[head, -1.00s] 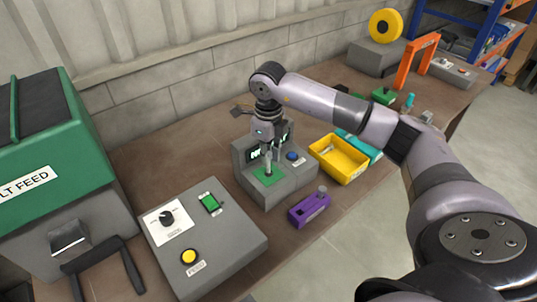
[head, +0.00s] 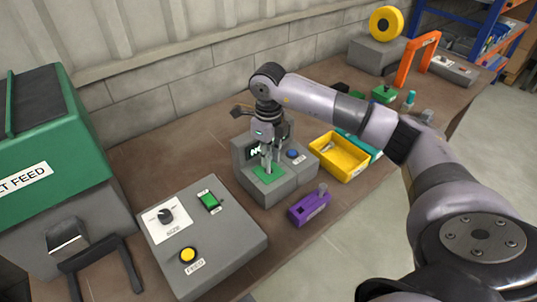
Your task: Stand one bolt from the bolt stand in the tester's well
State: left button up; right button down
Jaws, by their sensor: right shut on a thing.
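The tester (head: 247,185) is a grey block with a green top plate (head: 270,175), a lit display and a blue button (head: 292,154). My right gripper (head: 267,168) points down just over the green plate. It is shut on a small grey bolt, mostly hidden between the fingers; I cannot tell whether its lower end is inside the well. The purple bolt stand (head: 309,208) is on the bench to the right of the tester, with one grey bolt (head: 322,189) standing in its far end. My left gripper is out of view.
A yellow bin (head: 341,160) with a grey part in it stands right of the tester. A grey control box (head: 205,240) with a dial and yellow button is at front left, beside the green feed machine (head: 50,150). Bare bench lies left of the tester.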

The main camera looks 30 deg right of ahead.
jog(key=shift+f+b, duration=1.05)
jog(key=shift+f, duration=0.45)
jog(key=c, duration=1.4)
grip_release()
jog(key=shift+c, duration=0.2)
jog(key=shift+r, duration=0.1)
notch_tip(320, 180, up, 12)
jog(key=shift+f, duration=0.1)
jog(key=shift+c, duration=0.2)
